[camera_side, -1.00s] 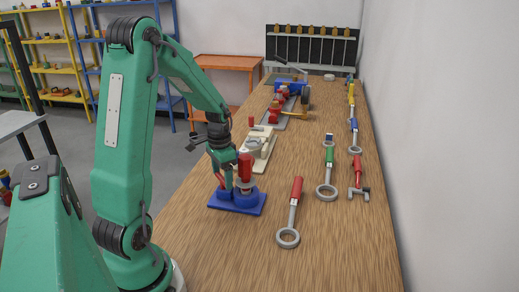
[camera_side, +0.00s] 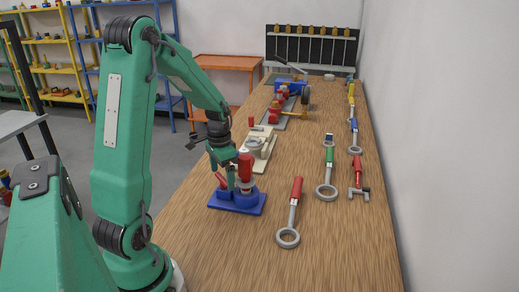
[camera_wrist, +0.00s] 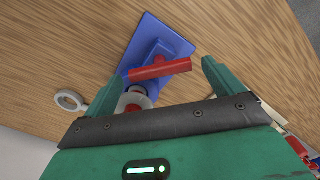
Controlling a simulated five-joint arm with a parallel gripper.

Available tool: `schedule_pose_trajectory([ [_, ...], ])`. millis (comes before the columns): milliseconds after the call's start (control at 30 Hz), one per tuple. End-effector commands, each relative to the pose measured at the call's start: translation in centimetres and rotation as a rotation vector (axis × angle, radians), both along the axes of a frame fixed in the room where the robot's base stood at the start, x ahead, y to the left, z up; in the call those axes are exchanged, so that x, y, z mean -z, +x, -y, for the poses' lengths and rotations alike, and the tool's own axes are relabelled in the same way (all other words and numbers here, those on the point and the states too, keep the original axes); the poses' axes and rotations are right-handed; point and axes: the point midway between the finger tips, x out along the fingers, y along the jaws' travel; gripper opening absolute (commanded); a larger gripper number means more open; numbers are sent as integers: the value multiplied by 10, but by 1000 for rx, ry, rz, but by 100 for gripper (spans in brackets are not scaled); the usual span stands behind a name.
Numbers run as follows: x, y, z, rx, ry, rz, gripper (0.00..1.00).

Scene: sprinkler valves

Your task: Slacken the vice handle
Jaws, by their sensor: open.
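A blue fixture (camera_side: 238,203) sits on the near part of the bench. It carries a slanted red lever (camera_side: 222,182) and an upright red cylinder (camera_side: 245,168) with a grey collar at its foot. I cannot tell for sure which part is the vice handle. My gripper (camera_side: 232,184) is open, low over the fixture, close to the red parts. In the wrist view, the blue base (camera_wrist: 170,35) lies ahead, and a red bar (camera_wrist: 160,68) shows across the gap between the fingers (camera_wrist: 162,76). A grey collar (camera_wrist: 135,98) is partly hidden by my gripper. Contact is unclear.
A red-handled ring wrench (camera_side: 292,212) lies right of the fixture, with a green-handled one (camera_side: 327,175) and other tools along the right side. A beige fixture (camera_side: 260,148) stands just behind. Bare wood lies in front and between.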

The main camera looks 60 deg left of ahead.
Motion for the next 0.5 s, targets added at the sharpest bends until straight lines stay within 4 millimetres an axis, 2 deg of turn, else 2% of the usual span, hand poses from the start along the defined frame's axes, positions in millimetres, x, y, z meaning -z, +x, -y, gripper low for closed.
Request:
schedule_pose_trajectory([
  [500,-60,0,0,0,2,3,93],
])
